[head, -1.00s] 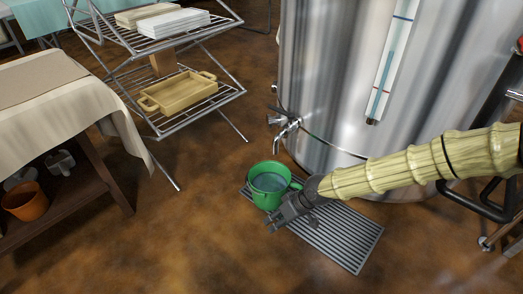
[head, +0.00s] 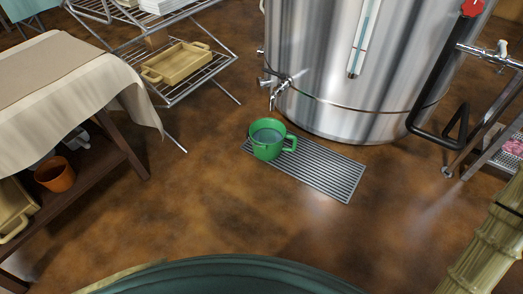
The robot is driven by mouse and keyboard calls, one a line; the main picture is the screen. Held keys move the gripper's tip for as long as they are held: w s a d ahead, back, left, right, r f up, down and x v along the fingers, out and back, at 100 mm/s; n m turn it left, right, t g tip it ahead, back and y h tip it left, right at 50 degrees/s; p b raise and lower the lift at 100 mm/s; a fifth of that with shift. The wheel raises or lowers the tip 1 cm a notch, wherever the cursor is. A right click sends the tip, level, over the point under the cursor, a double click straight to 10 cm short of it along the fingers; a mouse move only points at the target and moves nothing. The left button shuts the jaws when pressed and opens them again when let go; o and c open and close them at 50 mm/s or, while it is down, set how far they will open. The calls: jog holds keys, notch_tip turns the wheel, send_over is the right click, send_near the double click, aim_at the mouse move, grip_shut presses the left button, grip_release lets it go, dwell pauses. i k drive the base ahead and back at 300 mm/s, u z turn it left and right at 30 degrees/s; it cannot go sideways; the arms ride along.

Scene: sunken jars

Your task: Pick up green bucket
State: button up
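The green bucket (head: 267,143), shaped like a mug with a handle on its right side, stands upright in the head view. It is at the left end of a grey slatted floor grate (head: 326,172), and its inside looks pale and bluish, like water. Nothing touches its handle. My gripper is out of view.
A large steel tank (head: 350,75) with a tap (head: 276,86) stands just behind the bucket. A wire rack (head: 200,75) holds a yellow tray (head: 177,62). A cloth-covered table (head: 75,85) with an orange pot (head: 55,174) underneath is at left.

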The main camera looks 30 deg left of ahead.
aim_at(267, 135)
jog(key=u, duration=1)
jog(key=i, duration=0.65)
